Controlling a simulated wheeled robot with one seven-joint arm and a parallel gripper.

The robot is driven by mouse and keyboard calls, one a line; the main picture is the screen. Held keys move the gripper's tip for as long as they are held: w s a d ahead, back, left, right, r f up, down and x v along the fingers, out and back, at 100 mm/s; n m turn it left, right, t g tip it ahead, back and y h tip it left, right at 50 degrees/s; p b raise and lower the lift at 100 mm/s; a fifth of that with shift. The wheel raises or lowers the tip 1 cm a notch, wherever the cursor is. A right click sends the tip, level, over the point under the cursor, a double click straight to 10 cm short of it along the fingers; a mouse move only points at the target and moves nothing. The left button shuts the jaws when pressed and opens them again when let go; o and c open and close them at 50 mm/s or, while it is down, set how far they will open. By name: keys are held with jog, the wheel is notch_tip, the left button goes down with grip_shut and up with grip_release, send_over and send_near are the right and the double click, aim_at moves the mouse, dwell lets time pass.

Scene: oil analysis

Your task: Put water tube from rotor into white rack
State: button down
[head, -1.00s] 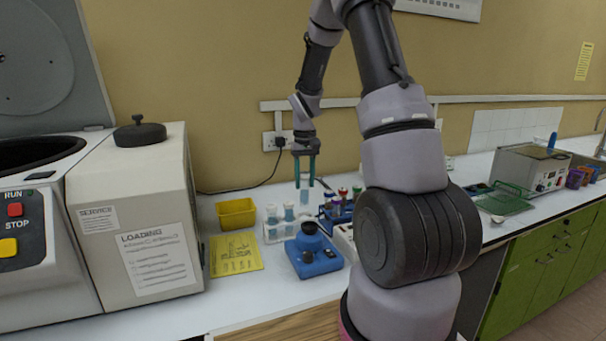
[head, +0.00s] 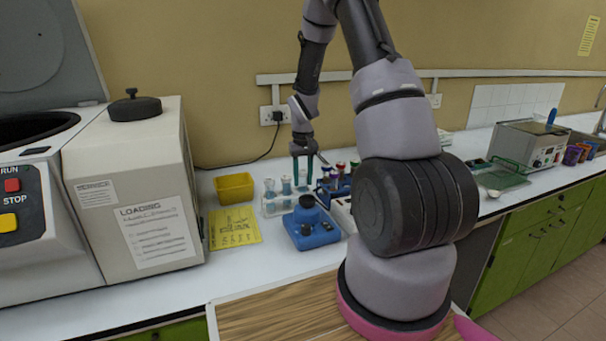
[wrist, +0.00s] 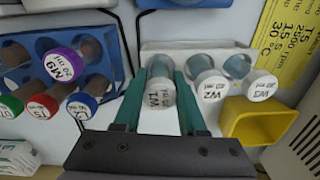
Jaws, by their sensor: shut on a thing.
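My gripper (head: 303,168) is low over the right end of the white rack (head: 270,208). In the wrist view its green fingers (wrist: 160,100) are shut on a white-capped water tube (wrist: 160,93), one finger on each side. The tube lines up with the end place of the white rack (wrist: 195,46), beside two standing tubes with white caps, W2 (wrist: 210,86) and W3 (wrist: 261,85). I cannot tell how deep the held tube sits in the rack. The rotor is not visible; the open centrifuge (head: 20,185) is at the left.
A blue rack (wrist: 112,75) with purple, red, green and blue caps stands close beside the white rack. A yellow bin (head: 235,187) is left of it. A blue device (head: 313,236) stands in front, and a yellow sheet (head: 233,228) lies nearby.

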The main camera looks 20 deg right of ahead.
jog(key=shift+c, duration=2)
grip_release()
notch_tip(320, 180, up, 11)
jog(key=shift+f, duration=0.1)
jog(key=s+a+r+m+t+y, duration=0.1)
jog(key=s+a+r+t, duration=0.15)
jog(key=s+r, duration=0.7)
jog(key=s+a+r+m+t, duration=0.15)
jog(key=s+a+r, duration=0.25)
jog(key=s+r, duration=0.55)
jog(key=s+a+r+t+y, duration=0.1)
jog(key=s+a+r+t, duration=0.1)
jog(key=s, duration=0.4)
notch_tip(320, 180, up, 3)
jog(key=shift+s+a+f+t, duration=0.1)
jog(key=shift+s+a+t, duration=0.2)
jog(key=shift+t, duration=0.3)
jog(key=shift+d, duration=0.1)
